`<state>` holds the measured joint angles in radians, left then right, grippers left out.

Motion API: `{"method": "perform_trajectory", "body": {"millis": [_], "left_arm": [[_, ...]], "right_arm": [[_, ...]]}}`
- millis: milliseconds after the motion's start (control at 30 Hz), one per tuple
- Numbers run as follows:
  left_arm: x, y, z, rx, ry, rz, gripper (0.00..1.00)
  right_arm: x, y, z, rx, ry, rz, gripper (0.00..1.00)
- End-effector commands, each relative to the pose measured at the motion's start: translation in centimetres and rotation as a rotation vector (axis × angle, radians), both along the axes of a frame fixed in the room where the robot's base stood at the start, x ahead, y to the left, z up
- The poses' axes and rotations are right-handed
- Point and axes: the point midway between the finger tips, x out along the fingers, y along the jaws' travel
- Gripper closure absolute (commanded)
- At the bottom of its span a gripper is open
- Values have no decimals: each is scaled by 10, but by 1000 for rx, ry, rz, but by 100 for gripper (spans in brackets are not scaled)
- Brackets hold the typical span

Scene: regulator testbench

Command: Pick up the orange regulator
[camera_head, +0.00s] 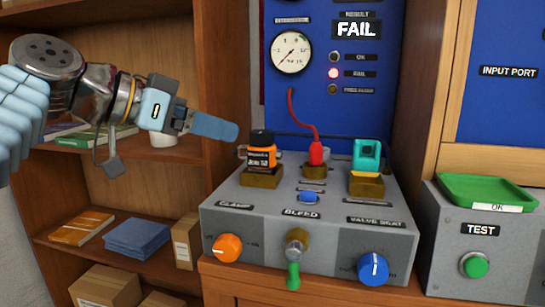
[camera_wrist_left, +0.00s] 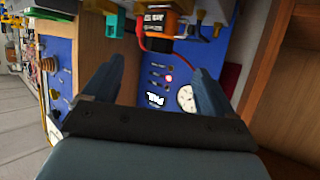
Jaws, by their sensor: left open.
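The orange regulator (camera_head: 262,151) with a black cap stands upright in a brass-coloured seat (camera_head: 261,178) at the left of the grey testbench top. The head view shows the fingers nearly edge-on.
A blue panel (camera_head: 330,100) with a gauge and a FAIL display rises behind. A green tray (camera_head: 487,191) lies on the right box. Wooden shelves (camera_head: 150,155) stand at left.

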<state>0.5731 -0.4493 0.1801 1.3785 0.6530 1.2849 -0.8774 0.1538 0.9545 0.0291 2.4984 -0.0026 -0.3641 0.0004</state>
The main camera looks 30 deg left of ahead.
Motion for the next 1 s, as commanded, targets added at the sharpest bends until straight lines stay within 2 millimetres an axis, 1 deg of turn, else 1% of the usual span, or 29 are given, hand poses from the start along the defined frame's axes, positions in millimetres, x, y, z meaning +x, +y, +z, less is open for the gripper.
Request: {"method": "perform_trajectory", "body": {"millis": [33,100,200,467,600,700,800,1000], "left_arm": [[10,-4,-5,0,5,0,14],[23,-9,-11,0,6,1,14],[38,-16,-17,-2,4,0,14],[58,-26,-27,0,3,1,14],[79,-35,-36,-2,4,2,14],[90,-40,-41,-1,4,1,14],[96,-43,-44,-1,3,1,14],[96,-43,-44,0,1,0,14]], "right_arm": [[0,0,1,0,0,0,57],[0,0,1,0,0,0,57],[0,0,2,0,0,0,57],[0,0,4,0,0,0,57],[0,0,7,1,-1,1,57],[0,0,9,1,-1,1,57],[0,0,9,1,-1,1,57],[0,0,9,1,-1,1,57]]}}
